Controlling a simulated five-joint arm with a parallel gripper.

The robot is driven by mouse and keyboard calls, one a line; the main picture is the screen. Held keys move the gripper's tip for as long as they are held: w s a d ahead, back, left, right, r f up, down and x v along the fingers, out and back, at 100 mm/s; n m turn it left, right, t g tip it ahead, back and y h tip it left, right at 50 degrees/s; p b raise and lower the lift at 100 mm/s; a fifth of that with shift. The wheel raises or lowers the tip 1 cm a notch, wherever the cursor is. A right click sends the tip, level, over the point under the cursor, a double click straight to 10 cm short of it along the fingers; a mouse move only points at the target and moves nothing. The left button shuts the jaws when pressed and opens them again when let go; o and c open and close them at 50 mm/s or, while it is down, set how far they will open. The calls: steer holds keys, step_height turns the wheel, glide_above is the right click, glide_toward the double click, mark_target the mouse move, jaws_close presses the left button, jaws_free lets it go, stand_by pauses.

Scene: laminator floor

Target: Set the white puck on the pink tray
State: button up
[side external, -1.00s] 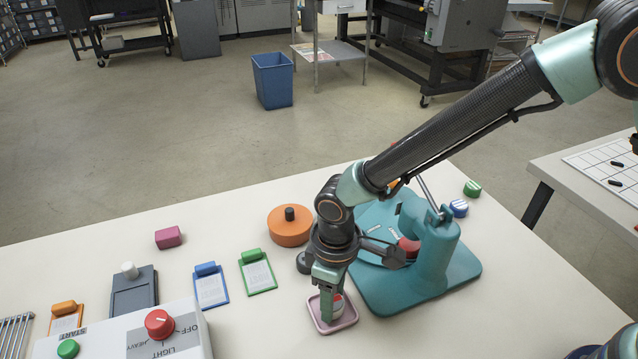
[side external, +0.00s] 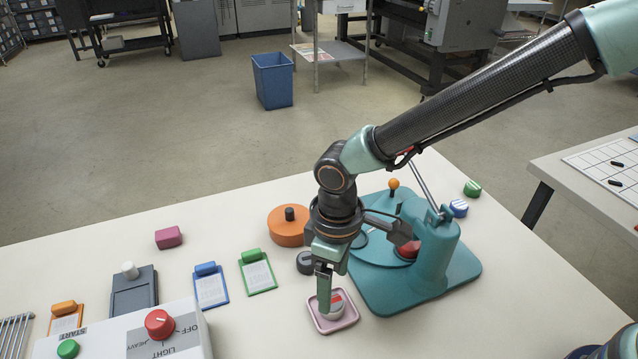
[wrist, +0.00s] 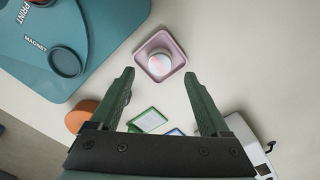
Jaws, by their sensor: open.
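The white puck (wrist: 159,62), with a reddish mark on its top, sits inside the raised rim of the pink tray (wrist: 178,50). In the side view the puck (side external: 338,303) also shows within the pink tray (side external: 341,325), partly hidden by a finger. My gripper (wrist: 159,75) is open, its two green fingers spread wide with nothing between them. In the side view my gripper (side external: 324,285) is just above the tray, pointing down, and the puck appears apart from it.
A teal press (side external: 440,275) stands right of the tray. A dark round piece (side external: 305,263) and an orange disc with a black knob (side external: 288,230) are behind it. Green (side external: 258,272) and blue (side external: 211,288) clipboards and a control box (side external: 135,335) lie left.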

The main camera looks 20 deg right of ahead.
step_height(320, 180, up, 7)
steer(key=w+d+r+m+t+y, duration=0.1)
steer(key=d+r+m, duration=0.1)
steer(key=d+r, duration=0.35)
steer(key=w+d+r+m+t, duration=0.1)
steer(key=d+r+m, duration=0.15)
steer(key=d, duration=0.55)
steer(key=s+d+r+m+t, duration=0.1)
steer(key=s+d+r+m, duration=0.1)
steer(key=d, duration=0.6)
steer(key=s+d+r+m+t+h, duration=0.1)
steer(key=s+d, duration=0.3)
steer(key=d, duration=0.4)
steer(key=shift+r+m+t, duration=0.4)
steer(key=shift+m+t, duration=0.35)
steer(key=shift+t, duration=0.05)
